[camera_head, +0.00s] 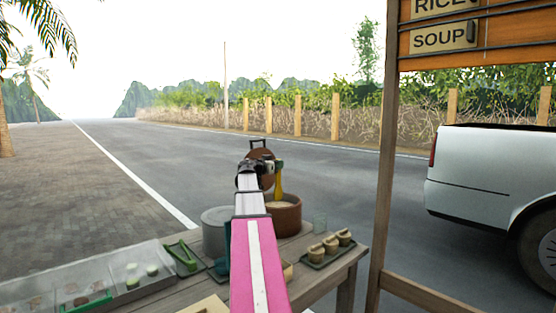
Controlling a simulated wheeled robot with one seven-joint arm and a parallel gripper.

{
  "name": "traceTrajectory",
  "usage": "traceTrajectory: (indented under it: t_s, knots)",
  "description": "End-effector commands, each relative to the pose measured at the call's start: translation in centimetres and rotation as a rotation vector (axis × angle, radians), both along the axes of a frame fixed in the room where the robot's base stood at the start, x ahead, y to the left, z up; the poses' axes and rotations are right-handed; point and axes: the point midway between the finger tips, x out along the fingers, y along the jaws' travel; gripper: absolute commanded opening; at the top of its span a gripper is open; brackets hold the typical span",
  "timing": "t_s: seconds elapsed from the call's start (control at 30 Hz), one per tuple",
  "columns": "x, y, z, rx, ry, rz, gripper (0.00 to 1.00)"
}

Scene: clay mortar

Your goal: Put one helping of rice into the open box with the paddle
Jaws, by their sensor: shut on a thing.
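My gripper (276,163) is above the brown pot (289,219), at the far end of my pink and white arm. A yellow paddle (279,181) hangs down from it toward the pale rice (279,205) in the pot. The gripper is shut on the paddle, though the fingers are small and partly hidden by the wrist. The paddle's lower end is at the pot's opening; I cannot tell if it carries rice. A light tan piece (205,305) at the bottom edge may be the open box, but it is cut off and its inside is not visible.
A grey pot (215,231) stands left of the brown pot. Green tongs (184,257) lie on a dark tray, beside clear food bins (98,286). A glass (319,223) and a tray of small cups (331,247) stand right. A wooden post (385,150) rises beyond the table's right end.

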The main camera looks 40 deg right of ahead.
Motion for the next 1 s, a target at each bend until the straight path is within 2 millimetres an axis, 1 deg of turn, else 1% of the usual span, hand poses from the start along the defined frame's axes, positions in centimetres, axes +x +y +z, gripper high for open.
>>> traceTrajectory:
  t_s: [0.1,0.4,0.6,0.8,1.0]
  knots:
    - [0.0,0.0,-1.3,0.001,0.000,0.000,0.00]
    - [0.0,0.0,-4.4,0.001,0.002,0.000,0.00]
    - [0.0,0.0,-6.1,0.001,0.000,0.000,0.00]
    - [0.0,0.0,-7.2,0.003,0.001,0.001,0.00]
    - [0.0,0.1,-7.8,0.008,0.006,0.002,0.00]
